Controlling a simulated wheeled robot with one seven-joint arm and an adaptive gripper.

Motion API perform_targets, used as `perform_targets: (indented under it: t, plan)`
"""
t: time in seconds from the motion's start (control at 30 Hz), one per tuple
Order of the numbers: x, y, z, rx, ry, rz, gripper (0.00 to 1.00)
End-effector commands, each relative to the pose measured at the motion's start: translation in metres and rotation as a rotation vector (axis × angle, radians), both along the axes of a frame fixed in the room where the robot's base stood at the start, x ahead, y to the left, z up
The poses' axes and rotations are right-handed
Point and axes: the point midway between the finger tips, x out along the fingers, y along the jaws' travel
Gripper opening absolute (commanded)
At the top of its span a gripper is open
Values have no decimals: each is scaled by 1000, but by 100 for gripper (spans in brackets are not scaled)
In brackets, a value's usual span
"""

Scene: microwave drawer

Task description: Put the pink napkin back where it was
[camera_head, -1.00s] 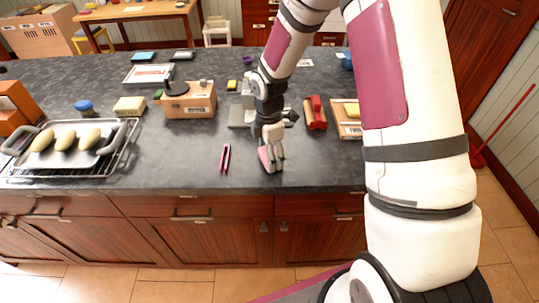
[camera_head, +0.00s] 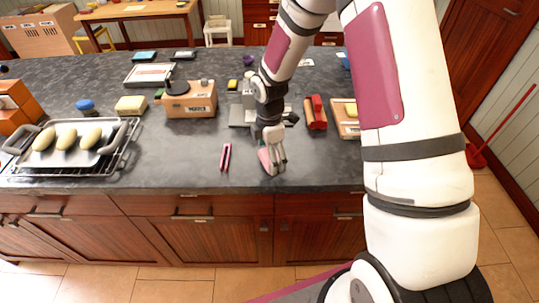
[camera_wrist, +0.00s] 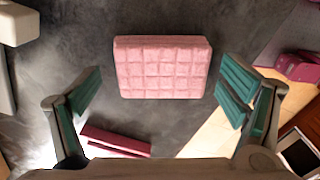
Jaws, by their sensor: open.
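The pink napkin (camera_wrist: 162,68) is a folded, quilted pad lying on the dark countertop in the wrist view. It lies in the gap between my gripper's two fingers (camera_wrist: 160,92), a little ahead of them, and neither finger touches it. My gripper is open and empty, with green-padded fingers. In the head view my gripper (camera_head: 273,163) points down over the counter near its front edge. The napkin (camera_head: 265,160) shows there partly, beside and behind the fingers.
A dark pink, tong-like item (camera_head: 226,157) lies left of my gripper. A baking tray (camera_head: 103,143) with oblong items sits far left. A labelled wooden box (camera_head: 190,105), a red-ended item (camera_head: 317,116) and a wooden board (camera_head: 346,127) stand behind. The counter at front left is clear.

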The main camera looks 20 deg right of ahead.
Motion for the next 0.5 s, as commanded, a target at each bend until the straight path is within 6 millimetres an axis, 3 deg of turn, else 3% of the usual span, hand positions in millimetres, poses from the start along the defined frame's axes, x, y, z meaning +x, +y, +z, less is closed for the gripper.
perform_targets:
  t: [0.5]
  plan:
    - [1, -1, 93, -1, -5, -1, 90]
